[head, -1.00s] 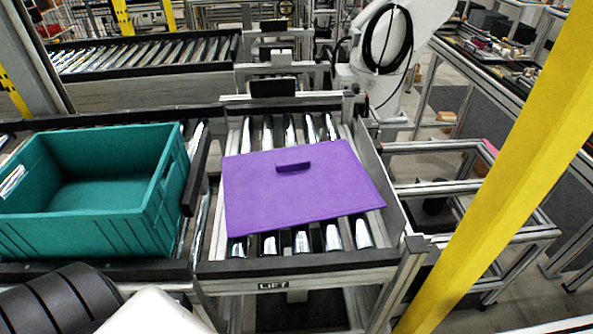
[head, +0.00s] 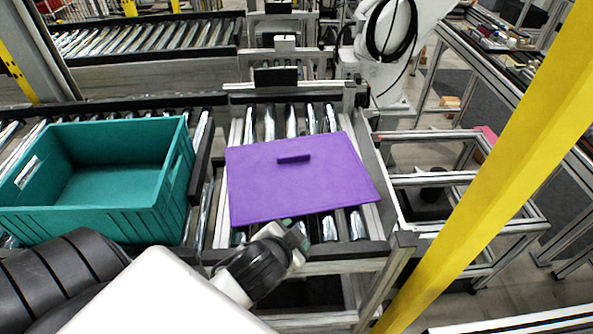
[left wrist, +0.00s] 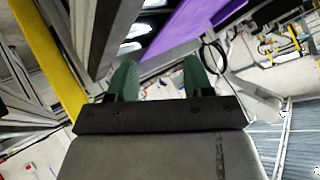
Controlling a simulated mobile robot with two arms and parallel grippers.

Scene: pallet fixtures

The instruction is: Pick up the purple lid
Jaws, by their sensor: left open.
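The purple lid (head: 295,186) lies flat on the roller conveyor, slightly askew, with a small raised handle (head: 294,158) on its top. My left gripper (head: 299,236) is at the near edge of the conveyor, just in front of the lid's near edge, and does not hold it. In the left wrist view the two green fingers of my left gripper (left wrist: 160,78) are spread apart and empty. Part of the lid (left wrist: 185,30) shows beyond them, at the top of that view. My right gripper is not in view.
A teal crate (head: 100,225), empty inside as far as seen, stands on the conveyor left of the lid. A yellow post (head: 490,160) rises at the right. A metal frame (head: 450,180) stands right of the rollers. A white robot arm (head: 385,75) is behind.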

